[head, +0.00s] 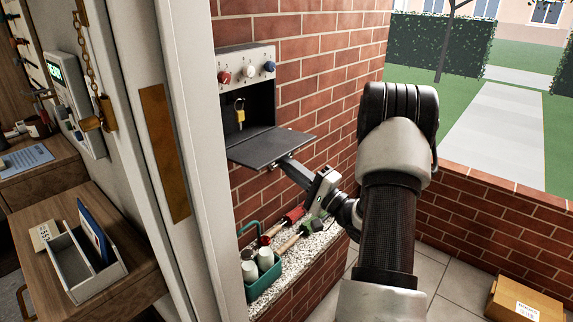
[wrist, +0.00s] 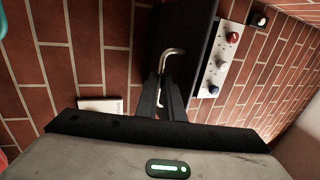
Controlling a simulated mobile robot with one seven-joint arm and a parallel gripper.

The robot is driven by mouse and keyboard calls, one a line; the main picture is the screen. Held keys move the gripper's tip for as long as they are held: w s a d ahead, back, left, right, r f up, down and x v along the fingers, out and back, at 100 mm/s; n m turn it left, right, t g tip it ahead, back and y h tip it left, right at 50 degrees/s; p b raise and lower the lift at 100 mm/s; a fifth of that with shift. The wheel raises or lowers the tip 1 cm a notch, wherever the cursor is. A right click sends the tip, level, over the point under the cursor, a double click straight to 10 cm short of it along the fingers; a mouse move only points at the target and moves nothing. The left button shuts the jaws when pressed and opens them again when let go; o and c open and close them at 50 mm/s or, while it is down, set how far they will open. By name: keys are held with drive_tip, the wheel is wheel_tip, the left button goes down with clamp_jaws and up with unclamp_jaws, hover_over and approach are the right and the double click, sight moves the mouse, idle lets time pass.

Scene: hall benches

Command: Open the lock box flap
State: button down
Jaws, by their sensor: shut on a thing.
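The lock box (head: 247,75) is on the brick wall, with a pale panel of red, white and blue knobs above its dark opening. Its dark flap (head: 268,146) is folded down and sticks out from the wall, nearly level. A key with a yellow tag (head: 240,114) hangs inside the box. My gripper (head: 288,163) is at the flap's outer edge. In the wrist view its fingers (wrist: 169,82) are shut on the flap's bent metal handle (wrist: 173,53). The flap (wrist: 184,32) and knob panel (wrist: 220,60) also show there. The box interior is hidden in the wrist view.
A stone ledge (head: 300,255) below the box holds a green caddy (head: 263,280) with cans and hand tools. A white door frame (head: 180,130) stands close to the left of the box. A cardboard box (head: 523,300) lies on the floor at right.

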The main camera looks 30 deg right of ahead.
drive_tip(key=shift+w+a+y, duration=0.25)
drive_tip(key=shift+y, duration=0.05)
drive_tip(key=c, duration=1.9)
unclamp_jaws()
drive_tip(key=shift+w+f, duration=0.1)
drive_tip(key=shift+w, duration=0.05)
drive_tip(key=p+v, duration=0.1)
drive_tip(key=v, duration=1.6)
drive_tip(key=shift+s+f+p, duration=0.25)
drive_tip(key=shift+f+p, duration=0.15)
